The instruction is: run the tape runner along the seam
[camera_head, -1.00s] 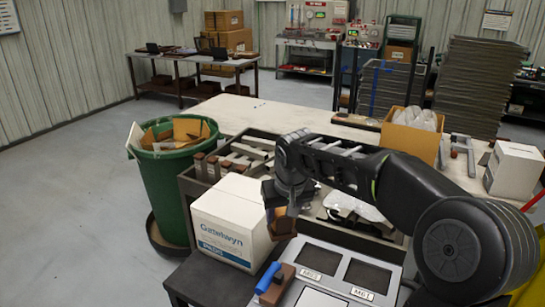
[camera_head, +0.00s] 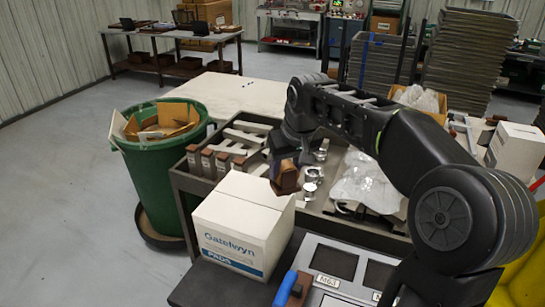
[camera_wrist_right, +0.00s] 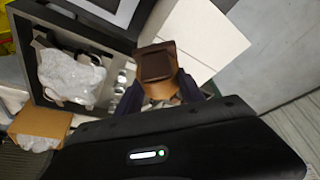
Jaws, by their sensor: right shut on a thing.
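A white carton (camera_head: 225,232) with blue "Gatelwyn" lettering stands closed on the dark bench, its pale top facing up. My right gripper (camera_head: 284,172) is shut on a brown block-like tool, likely the tape runner (camera_head: 286,180), at the carton's far right top corner. I cannot tell whether it touches the carton. In the right wrist view the tape runner (camera_wrist_right: 158,66) sits between the fingers (camera_wrist_right: 158,98), with the carton (camera_wrist_right: 205,35) beside and beyond it. My left gripper is not in view.
A dark divided tray (camera_head: 180,183) with brown-ended bars, metal cylinders (camera_head: 313,178) and clear plastic wrap (camera_head: 362,185) lies behind the carton. A blue-handled tool (camera_head: 285,288) and a grey panel (camera_head: 335,262) are in front. A green bin (camera_head: 158,180) stands left.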

